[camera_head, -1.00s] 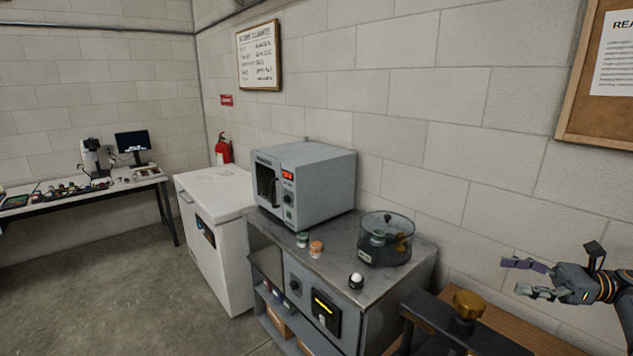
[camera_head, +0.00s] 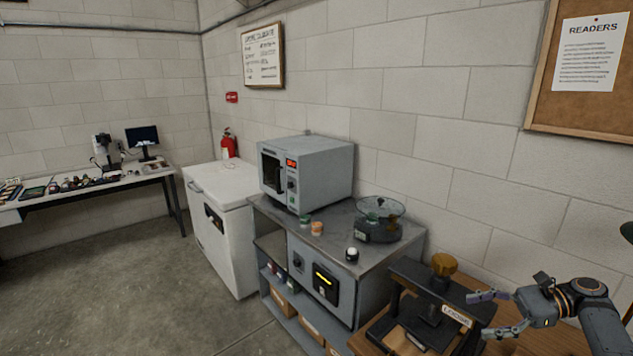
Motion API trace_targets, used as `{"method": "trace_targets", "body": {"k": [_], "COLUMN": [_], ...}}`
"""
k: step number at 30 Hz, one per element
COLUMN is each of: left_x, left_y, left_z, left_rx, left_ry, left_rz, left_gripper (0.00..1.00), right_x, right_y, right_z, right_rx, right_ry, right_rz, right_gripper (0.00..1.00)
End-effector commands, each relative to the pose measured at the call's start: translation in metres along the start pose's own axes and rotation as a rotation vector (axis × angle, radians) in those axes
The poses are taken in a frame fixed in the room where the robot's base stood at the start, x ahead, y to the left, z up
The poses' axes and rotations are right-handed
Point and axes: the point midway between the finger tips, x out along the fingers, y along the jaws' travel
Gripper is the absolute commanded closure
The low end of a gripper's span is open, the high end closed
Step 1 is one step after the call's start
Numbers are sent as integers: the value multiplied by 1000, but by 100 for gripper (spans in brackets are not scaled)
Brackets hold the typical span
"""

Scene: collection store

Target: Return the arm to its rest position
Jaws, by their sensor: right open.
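My right gripper (camera_head: 500,313) is at the lower right of the head view. Its two fingers are spread apart with nothing between them, and they point left. It is just right of a dark press with a brass knob (camera_head: 444,265) and a small label, above or beside a wooden bench top (camera_head: 560,340); I cannot tell the exact gap. My right arm comes in from the right edge. My left gripper is not in view.
A steel cabinet (camera_head: 376,262) carries a grey oven (camera_head: 325,172), a round glass-lidded device (camera_head: 378,228) and several small jars. A white chest freezer (camera_head: 225,182) stands left of it. A table (camera_head: 90,188) is at the far left. The floor (camera_head: 130,290) in front is clear.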

Motion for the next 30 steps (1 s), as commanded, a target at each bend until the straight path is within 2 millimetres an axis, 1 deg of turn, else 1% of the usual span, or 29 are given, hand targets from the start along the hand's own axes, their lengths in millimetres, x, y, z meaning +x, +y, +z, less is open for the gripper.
{"method": "trace_targets", "body": {"k": [1,4,5,8,9,11,12,14,15,18,21,26,30], "left_x": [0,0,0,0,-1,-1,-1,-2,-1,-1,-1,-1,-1], "left_y": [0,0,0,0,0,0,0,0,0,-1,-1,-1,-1], "left_z": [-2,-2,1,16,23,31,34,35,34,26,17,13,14], "left_rx": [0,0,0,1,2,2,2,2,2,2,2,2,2], "left_ry": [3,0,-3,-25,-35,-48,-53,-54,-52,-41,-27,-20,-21], "left_rz": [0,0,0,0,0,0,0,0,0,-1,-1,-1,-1], "left_gripper": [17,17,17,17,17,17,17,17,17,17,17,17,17], "right_x": [15,45,55,94,113,142,158,176,184,193,193,184,170], "right_y": [8,25,32,64,82,115,137,166,182,209,228,248,260], "right_z": [-14,-44,-54,-94,-112,-140,-154,-167,-171,-171,-163,-144,-126], "right_rx": [-28,-109,-140,-281,-363,-524,-645,-819,-923,-1126,-1270,-1433,-1529], "right_ry": [44,148,183,310,370,464,522,599,643,733,805,911,997], "right_rz": [34,108,136,254,317,425,497,589,638,729,793,872,930], "right_gripper": [28,28,28,28,28,28,28,28,28,28,28,28,28]}}
